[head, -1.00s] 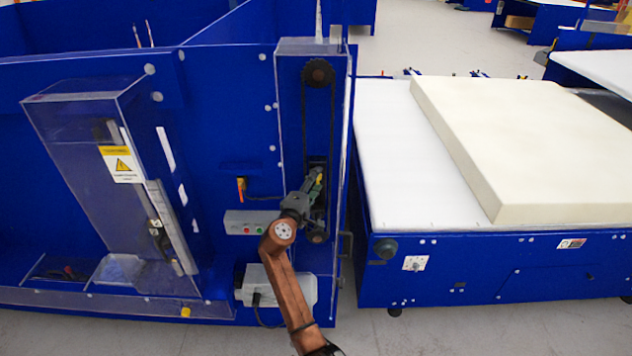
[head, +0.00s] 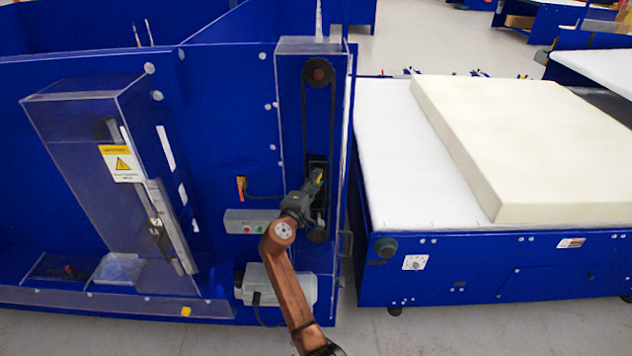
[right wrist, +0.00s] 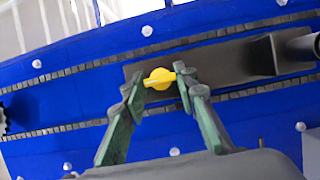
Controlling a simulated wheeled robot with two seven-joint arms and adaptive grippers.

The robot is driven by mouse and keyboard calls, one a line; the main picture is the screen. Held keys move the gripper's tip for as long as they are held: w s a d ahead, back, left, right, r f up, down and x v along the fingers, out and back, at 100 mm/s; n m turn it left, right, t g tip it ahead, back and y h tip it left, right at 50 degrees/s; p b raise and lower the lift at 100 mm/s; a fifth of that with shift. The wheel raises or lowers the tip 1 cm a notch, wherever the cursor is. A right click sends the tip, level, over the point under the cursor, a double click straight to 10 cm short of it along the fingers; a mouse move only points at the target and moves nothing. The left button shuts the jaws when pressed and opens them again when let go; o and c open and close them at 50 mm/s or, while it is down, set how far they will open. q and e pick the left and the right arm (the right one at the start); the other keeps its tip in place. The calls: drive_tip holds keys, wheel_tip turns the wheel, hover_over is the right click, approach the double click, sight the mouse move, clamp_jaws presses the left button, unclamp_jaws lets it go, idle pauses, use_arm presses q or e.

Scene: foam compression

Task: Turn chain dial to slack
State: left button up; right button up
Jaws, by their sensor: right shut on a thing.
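The yellow chain dial (right wrist: 160,78) sits on a dark plate (right wrist: 235,65) between two runs of chain, with its bar close to level in the right wrist view. My right gripper (right wrist: 158,84) is shut on the dial, one finger at each side of it. In the head view my right gripper (head: 316,178) reaches the chain panel (head: 290,110) and hides most of the dial. The chain (head: 333,120) runs up to a dark upper sprocket (head: 318,72). My left gripper is not in view.
A grey box with red and green buttons (head: 247,222) is left of my right wrist, above a light grey motor housing (head: 262,284). A clear guard (head: 75,150) stands farther left. A white table (head: 385,150) with a cream foam block (head: 530,140) is to the right.

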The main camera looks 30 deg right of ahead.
drive_tip(key=shift+f, duration=0.15)
drive_tip(key=n+t, duration=0.1)
drive_tip(key=n, duration=0.2)
drive_tip(key=shift+d+f+h+b, duration=0.1)
drive_tip(key=shift+f+h+b, duration=0.05)
drive_tip(key=shift+h+b, duration=0.2)
drive_tip(key=n+t, duration=0.2)
drive_tip(key=n, duration=0.3)
drive_tip(key=n+t, duration=0.2)
drive_tip(key=n, duration=0.3)
drive_tip(key=shift+s+f, duration=0.1)
drive_tip(key=shift+n, duration=0.4)
drive_tip(key=o, duration=1.2)
drive_tip(key=shift+c, duration=0.2)
